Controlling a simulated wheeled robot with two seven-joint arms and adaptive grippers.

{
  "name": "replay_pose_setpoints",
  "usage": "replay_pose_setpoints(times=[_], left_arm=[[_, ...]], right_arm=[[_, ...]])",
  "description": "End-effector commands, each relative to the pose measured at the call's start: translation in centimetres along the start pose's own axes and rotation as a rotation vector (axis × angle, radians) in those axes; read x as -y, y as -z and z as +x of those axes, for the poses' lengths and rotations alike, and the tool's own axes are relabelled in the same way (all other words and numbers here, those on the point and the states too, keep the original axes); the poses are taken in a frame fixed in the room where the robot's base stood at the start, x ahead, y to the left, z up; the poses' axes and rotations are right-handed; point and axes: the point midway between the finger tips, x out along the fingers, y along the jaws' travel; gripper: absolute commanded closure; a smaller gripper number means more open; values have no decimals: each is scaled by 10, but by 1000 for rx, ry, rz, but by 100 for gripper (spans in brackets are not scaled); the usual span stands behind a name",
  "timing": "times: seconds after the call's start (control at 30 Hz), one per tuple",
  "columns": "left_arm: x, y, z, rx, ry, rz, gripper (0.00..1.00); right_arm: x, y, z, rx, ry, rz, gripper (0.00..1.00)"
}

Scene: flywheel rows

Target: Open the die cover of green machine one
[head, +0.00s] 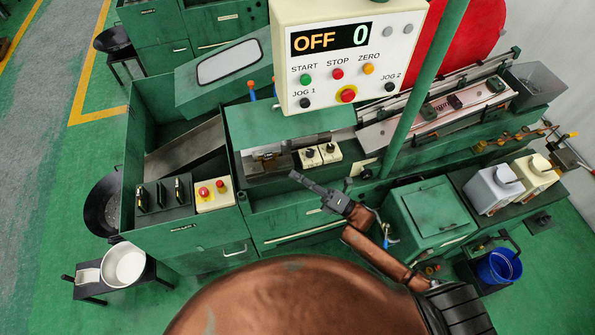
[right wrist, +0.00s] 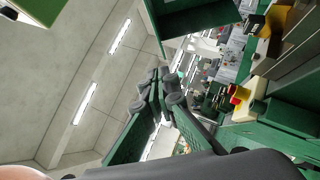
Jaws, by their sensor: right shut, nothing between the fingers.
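The green machine (head: 262,228) stands in front of me. A flat green panel (head: 285,124), which looks like the die cover, sits over the die bay (head: 264,160), and metal die parts show below its front edge. My right gripper (head: 293,176) is shut and empty, in front of the bay and below the panel's front edge. I cannot tell whether it touches anything. In the right wrist view the closed fingers (right wrist: 163,80) point up, and a dark green panel (right wrist: 200,18) shows above them. My left gripper is not in view.
A control box (head: 347,50) reading "OFF 0" hangs above the panel. A slanted windowed lid (head: 228,62) is to the left. A green post (head: 425,85) rises to the right. Switches (head: 319,154) sit beside the bay. A white pot (head: 123,266) stands at lower left.

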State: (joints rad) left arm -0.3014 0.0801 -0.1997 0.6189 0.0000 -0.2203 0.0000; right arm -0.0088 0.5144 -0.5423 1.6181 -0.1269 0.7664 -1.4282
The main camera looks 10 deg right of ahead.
Motion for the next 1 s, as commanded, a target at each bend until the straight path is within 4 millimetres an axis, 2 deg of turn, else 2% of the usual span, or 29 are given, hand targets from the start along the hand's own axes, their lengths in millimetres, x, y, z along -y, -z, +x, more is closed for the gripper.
replay_pose_setpoints(times=[0.03,0.2,0.37,0.4,0.63,1.0], left_arm=[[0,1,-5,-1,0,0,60],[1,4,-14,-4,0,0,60],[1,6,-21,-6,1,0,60],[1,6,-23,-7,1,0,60],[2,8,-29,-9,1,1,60],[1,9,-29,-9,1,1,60]], right_arm=[[-3,-1,13,0,-4,0,100],[-3,-2,48,0,-3,2,100],[-2,-2,78,0,0,2,100],[-2,-10,82,0,1,0,100],[0,-26,98,-1,3,3,100],[2,-29,100,0,4,4,100]])
